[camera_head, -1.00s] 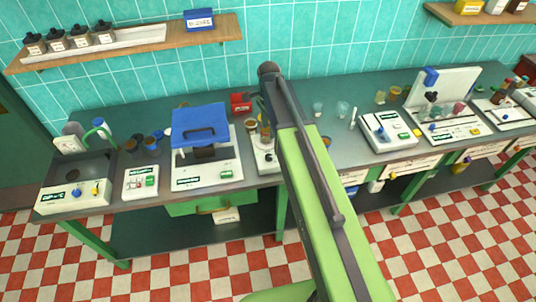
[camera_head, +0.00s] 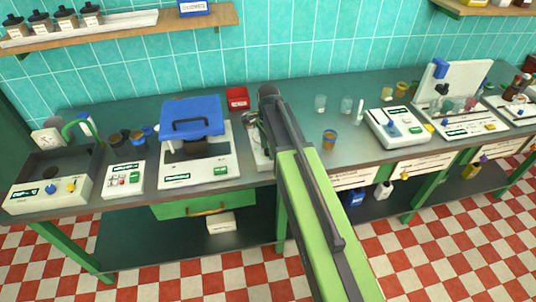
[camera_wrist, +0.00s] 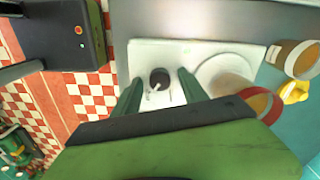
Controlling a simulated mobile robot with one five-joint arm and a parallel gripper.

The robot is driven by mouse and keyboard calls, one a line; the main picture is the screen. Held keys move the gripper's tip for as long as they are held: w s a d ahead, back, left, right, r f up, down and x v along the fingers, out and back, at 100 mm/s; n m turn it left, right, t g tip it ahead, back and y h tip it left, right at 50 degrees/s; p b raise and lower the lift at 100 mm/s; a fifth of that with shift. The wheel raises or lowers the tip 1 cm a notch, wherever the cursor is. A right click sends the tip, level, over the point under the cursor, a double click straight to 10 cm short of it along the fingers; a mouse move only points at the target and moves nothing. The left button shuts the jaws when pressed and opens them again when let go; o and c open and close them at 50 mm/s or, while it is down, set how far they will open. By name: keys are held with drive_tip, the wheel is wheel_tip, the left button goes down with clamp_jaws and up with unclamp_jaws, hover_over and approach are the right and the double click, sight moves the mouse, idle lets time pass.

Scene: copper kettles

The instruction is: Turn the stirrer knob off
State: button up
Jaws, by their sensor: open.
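In the wrist view, the stirrer (camera_wrist: 150,52) is a white box with a round pale plate (camera_wrist: 222,68) on one end and a dark round knob (camera_wrist: 160,76) on the other. My gripper (camera_wrist: 160,84) is open, its two green fingers on either side of the knob with gaps showing. Whether the fingertips are level with the knob is unclear. In the head view, the stirrer (camera_head: 261,161) shows only as a white strip beside my arm, which hides its knob.
An amber beaker (camera_wrist: 258,102) stands by the plate, and another amber cup (camera_wrist: 293,56) is beyond it. In the head view, a blue-lidded device (camera_head: 193,118) stands left of the stirrer, a red box (camera_head: 237,98) behind.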

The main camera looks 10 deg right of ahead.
clamp_jaws()
idle(0.3)
